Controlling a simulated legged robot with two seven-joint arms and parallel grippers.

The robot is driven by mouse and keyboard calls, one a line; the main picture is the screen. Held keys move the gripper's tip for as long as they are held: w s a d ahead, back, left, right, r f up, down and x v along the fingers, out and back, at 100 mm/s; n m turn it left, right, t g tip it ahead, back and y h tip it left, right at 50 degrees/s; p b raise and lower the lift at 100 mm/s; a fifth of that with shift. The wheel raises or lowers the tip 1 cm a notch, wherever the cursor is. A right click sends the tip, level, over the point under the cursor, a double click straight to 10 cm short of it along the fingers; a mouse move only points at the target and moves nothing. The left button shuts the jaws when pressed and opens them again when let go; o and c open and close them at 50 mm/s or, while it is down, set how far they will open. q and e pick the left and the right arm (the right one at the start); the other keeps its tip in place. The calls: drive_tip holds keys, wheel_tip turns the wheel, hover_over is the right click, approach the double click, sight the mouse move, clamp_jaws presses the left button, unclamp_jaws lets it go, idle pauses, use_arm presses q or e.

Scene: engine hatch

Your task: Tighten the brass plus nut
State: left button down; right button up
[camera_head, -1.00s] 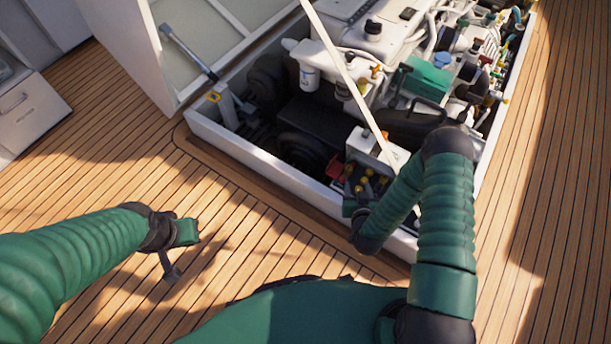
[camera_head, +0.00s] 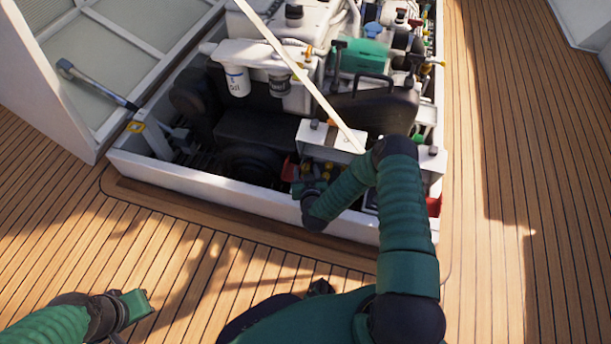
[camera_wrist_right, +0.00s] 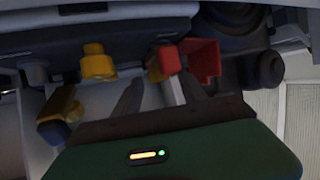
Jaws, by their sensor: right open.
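Several brass-yellow pieces (camera_head: 328,172) sit under the white box in the hatch, partly hidden by my right gripper. In the right wrist view, one yellow knob (camera_wrist_right: 97,62) stands left of the fingers, and another yellow piece (camera_wrist_right: 60,105) with a blue end is lower left. I cannot tell which is the plus nut. My right gripper (camera_head: 308,188) reaches over the hatch's near wall; in the wrist view its fingers (camera_wrist_right: 152,88) are apart. Yellow and red parts lie just beyond the fingertips. My left gripper (camera_head: 128,308) is over the deck at lower left, its fingers unclear.
A white box (camera_head: 318,133) and the hatch's white near wall (camera_head: 215,190) border the right arm. A pale strut (camera_head: 290,65) slants across the engine. A red part (camera_wrist_right: 204,60) is beyond the fingers. The wooden deck (camera_head: 510,200) is clear.

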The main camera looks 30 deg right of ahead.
drive_tip(key=shift+w+d+f, duration=0.25)
drive_tip(key=shift+w+d, duration=0.15)
drive_tip(key=shift+w, duration=0.15)
drive_tip(key=shift+a, duration=0.1)
clamp_jaws()
drive_tip(key=m+h+p, duration=0.1)
drive_tip(key=m+g+h+p, duration=0.1)
drive_tip(key=p, duration=0.1)
drive_tip(key=shift+w+a+r, duration=0.1)
drive_tip(key=shift+a+r, duration=0.15)
drive_tip(key=shift+r, duration=0.1)
drive_tip(key=shift+f+m+g+h+p, duration=0.15)
drive_tip(key=shift+m+g+h+p, duration=0.55)
drive_tip(key=shift+m+h+p, duration=0.1)
drive_tip(key=m+g+h, duration=0.1)
drive_tip(key=m+g, duration=0.1)
drive_tip(key=shift+w+a+f+m+h, duration=0.1)
drive_tip(key=shift+w+f+m+h, duration=0.1)
drive_tip(key=shift+m+h, duration=0.15)
drive_tip(key=shift+w+m+g+h+b, duration=0.1)
drive_tip(key=shift+m+g+h+b, duration=0.55)
drive_tip(key=shift+m+g+b, duration=0.75)
drive_tip(key=shift+g, duration=0.3)
